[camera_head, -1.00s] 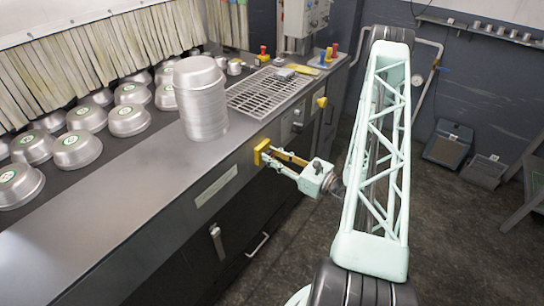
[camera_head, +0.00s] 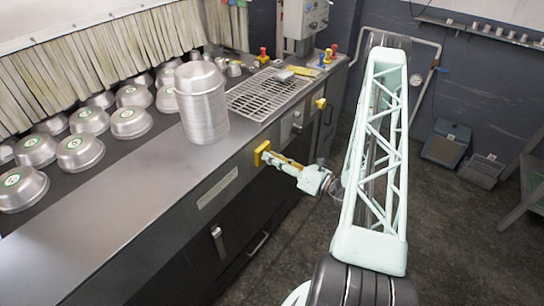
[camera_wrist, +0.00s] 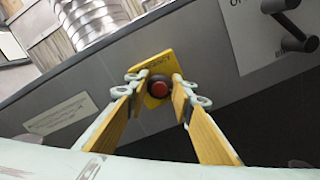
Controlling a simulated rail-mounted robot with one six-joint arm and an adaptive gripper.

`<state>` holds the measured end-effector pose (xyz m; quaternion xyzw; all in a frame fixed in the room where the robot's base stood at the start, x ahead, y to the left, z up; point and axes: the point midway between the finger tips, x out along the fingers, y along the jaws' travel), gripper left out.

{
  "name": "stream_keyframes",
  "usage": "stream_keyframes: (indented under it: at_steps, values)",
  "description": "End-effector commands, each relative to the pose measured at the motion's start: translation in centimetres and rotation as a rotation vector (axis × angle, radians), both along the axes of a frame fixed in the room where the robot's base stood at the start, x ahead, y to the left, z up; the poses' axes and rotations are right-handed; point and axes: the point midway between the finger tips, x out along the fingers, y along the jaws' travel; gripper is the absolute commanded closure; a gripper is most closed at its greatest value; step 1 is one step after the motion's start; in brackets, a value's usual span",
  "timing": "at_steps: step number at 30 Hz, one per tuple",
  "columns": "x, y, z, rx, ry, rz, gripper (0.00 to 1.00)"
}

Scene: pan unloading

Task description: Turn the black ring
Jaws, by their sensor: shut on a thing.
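A yellow plate (camera_head: 261,152) is fixed to the front face of the metal counter. In the wrist view the plate (camera_wrist: 158,62) carries a red button with a black ring (camera_wrist: 155,100) around it. My gripper (camera_wrist: 158,87) has its two yellow-padded fingers on either side of the ring, shut on it. In the head view my gripper (camera_head: 268,157) reaches the plate from the right, and the ring is hidden there by the fingers and the angle. The wrist view is tilted, and the plate looks slanted in it.
A stack of metal pans (camera_head: 202,105) stands on the counter (camera_head: 120,200) above the plate. Several loose pans lie on the dark belt behind. A metal grate (camera_head: 262,95) lies to the right.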

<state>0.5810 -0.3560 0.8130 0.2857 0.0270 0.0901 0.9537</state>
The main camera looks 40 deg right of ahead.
Motion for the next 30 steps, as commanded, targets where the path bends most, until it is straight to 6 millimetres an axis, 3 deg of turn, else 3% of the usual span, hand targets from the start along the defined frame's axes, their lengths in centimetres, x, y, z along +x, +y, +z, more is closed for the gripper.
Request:
stream_keyframes:
  at_steps: [9, 24, 25, 30]
  values:
    - [0.04, -0.06, 0.01, 0.125, 0.024, 0.000, 0.88]
    - [0.04, -0.07, -0.03, 0.148, 0.028, 0.000, 0.88]
    - [0.04, -0.07, -0.03, 0.148, 0.028, 0.000, 0.77]
    - [0.03, -0.06, -0.03, 0.148, 0.028, 0.000, 0.65]
